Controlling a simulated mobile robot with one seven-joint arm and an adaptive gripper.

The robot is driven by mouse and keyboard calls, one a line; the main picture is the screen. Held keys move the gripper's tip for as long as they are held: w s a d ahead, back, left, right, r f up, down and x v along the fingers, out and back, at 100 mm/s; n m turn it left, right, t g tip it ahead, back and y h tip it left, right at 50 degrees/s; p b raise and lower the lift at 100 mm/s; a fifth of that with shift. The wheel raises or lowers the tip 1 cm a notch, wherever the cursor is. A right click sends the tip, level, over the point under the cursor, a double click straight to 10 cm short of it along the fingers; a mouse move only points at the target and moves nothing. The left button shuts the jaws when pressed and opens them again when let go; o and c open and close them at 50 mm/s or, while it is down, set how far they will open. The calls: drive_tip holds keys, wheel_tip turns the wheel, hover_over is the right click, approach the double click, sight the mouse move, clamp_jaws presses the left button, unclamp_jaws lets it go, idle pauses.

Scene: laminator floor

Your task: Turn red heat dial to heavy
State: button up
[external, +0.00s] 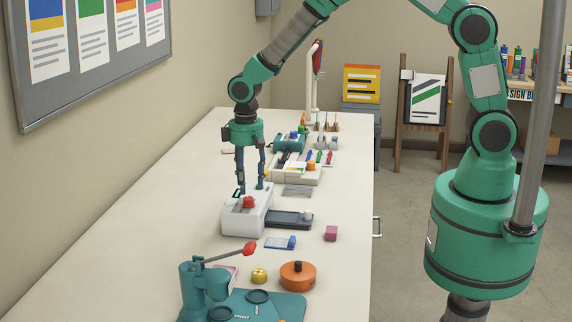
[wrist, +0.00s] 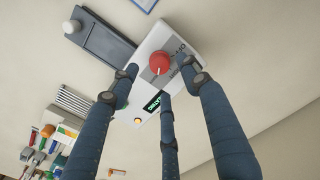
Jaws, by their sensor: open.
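The laminator is a white box (external: 240,220) on the long table, with a red heat dial (external: 248,201) on top. My gripper (external: 251,188) points down over the box, its fingers apart just above the dial. In the wrist view the red dial (wrist: 159,61) has a small pale mark and shows between the three spread fingers of my gripper (wrist: 160,76). Nothing is held. I cannot tell whether any finger touches the dial. A dark green-lettered display (wrist: 150,105) and a small orange light (wrist: 138,121) are on the box.
A dark tray (external: 290,219) with a pale knob joins the laminator's right side. A tool caddy (external: 297,174) is behind. The table's left side is clear.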

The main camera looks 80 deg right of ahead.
wheel_tip(320, 180, up, 7)
idle(0.3)
idle(0.4)
wheel_tip(320, 180, up, 12)
drive_tip(key=t+b, duration=0.1)
drive_tip(key=b, duration=0.1)
hover_over(248, 198)
drive_tip(key=s+a, duration=0.2)
drive_tip(key=s, duration=0.5)
drive_tip(key=s+a+r+t+b, duration=0.1)
drive_tip(key=s+r+t, duration=0.1)
drive_tip(key=s+r, duration=0.65)
drive_tip(key=s+a+r+n+t+b, duration=0.1)
drive_tip(key=s+a+r+t+b, duration=0.1)
drive_tip(key=s, duration=2)
drive_tip(key=shift+s+n+t+b, duration=0.3)
drive_tip(key=shift+b, duration=0.25)
